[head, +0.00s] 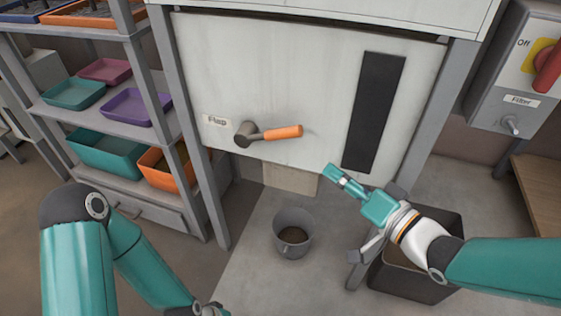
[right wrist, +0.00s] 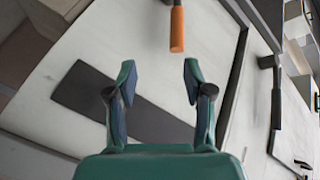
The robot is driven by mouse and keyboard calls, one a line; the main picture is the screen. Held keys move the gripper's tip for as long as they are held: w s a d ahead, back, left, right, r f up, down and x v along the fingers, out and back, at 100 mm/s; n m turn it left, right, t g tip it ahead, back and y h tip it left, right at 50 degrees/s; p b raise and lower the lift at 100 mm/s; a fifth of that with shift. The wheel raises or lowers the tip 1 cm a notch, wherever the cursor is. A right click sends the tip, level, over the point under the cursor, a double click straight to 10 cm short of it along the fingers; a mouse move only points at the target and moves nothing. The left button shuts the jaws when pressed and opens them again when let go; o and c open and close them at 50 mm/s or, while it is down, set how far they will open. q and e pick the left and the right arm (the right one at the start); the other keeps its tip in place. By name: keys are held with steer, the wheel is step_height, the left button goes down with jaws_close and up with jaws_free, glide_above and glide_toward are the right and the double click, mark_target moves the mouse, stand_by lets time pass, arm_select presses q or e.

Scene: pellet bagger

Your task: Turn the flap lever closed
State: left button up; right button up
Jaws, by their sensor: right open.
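The flap lever (head: 268,133) has a dark hub and an orange handle. It sits on the pale machine panel beside a label reading "Flap", and its handle points right, nearly level. My right gripper (head: 335,174) is below and right of the handle tip, apart from it. In the right wrist view the two fingers of my right gripper (right wrist: 157,80) stand apart with nothing between them. The orange handle (right wrist: 177,30) shows there beyond the fingers, near the top edge. My left arm is at the lower left of the head view, but its gripper is not clearly seen.
A grey bucket (head: 293,233) with brown contents stands on the floor under the panel's chute (head: 291,179). A dark bin (head: 412,282) is behind my right arm. A shelf with coloured trays (head: 105,150) stands at left. A switch box (head: 515,70) is at right.

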mark_target(282, 133)
arm_select(q)
step_height(282, 133, down, 5)
steer(key=b, duration=0.3)
steer(key=shift+r, duration=0.1)
arm_select(e)
steer(key=shift+y, duration=0.5)
steer(key=x, duration=0.5)
steer(key=r+x, duration=0.1)
steer(key=x, duration=1)
steer(key=shift+s+a+r, duration=0.15)
steer(key=shift+s+a, duration=0.1)
steer(key=shift+a, duration=0.25)
steer(key=shift+c, duration=0.2)
jaws_close()
